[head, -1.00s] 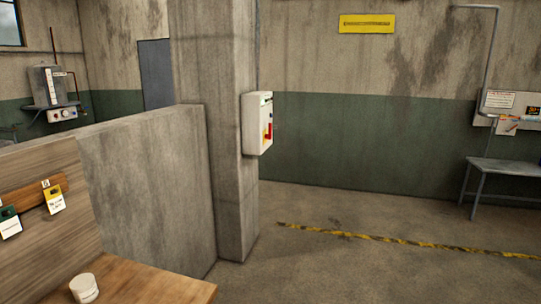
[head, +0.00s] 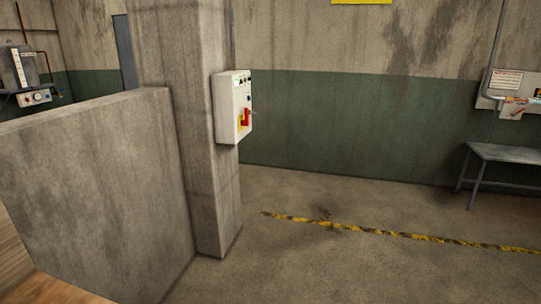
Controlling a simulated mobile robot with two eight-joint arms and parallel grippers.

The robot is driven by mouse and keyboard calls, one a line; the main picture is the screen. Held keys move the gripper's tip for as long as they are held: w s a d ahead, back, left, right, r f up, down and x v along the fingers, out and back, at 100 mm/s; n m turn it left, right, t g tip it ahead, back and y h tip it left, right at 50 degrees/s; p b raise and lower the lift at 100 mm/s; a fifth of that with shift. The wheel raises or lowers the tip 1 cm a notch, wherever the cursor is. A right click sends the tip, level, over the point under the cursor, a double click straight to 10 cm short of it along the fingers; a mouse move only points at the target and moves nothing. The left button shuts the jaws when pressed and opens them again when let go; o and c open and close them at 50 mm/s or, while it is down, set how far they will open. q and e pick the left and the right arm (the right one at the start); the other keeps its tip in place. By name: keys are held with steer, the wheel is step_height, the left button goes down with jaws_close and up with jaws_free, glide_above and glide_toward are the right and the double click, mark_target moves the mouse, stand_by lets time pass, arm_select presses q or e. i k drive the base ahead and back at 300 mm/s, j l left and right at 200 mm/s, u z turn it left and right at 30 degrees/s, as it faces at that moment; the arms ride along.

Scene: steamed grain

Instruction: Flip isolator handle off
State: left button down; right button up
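The isolator handle (head: 246,118) is a small red lever on a yellow plate. It is on the front of a white isolator box (head: 226,107) fixed to the side of a concrete pillar, left of the picture's middle in the head view. The handle looks upright, but it is seen at a steep angle and is small. Neither of my grippers shows in the head view.
A low concrete wall (head: 95,190) joins the pillar (head: 190,130) on the left. A wooden surface (head: 55,290) shows at the lower left. A grey bench (head: 510,153) stands at the right. The floor (head: 350,270) is open, crossed by a yellow-black stripe (head: 400,235).

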mark_target(245, 123)
steer(key=i+l, duration=0.2)
steer(key=i, duration=0.25)
steer(key=i+l+z, duration=0.1)
steer(key=i+l, duration=0.15)
steer(key=i, duration=0.15)
steer(key=i+l, duration=0.2)
steer(key=i, duration=0.25)
steer(key=i+j+z, duration=0.1)
steer(key=i, duration=0.3)
steer(key=i+j, duration=0.3)
steer(key=i+j+z, duration=0.15)
steer(key=i, duration=0.4)
steer(key=i+j, duration=0.15)
steer(key=j, duration=0.2)
steer(key=i+j, duration=0.2)
steer(key=j, duration=0.15)
steer(key=i+j, duration=0.15)
steer(key=j, duration=0.2)
steer(key=i+j, duration=0.15)
steer(key=j, duration=0.2)
steer(key=z, duration=0.05)
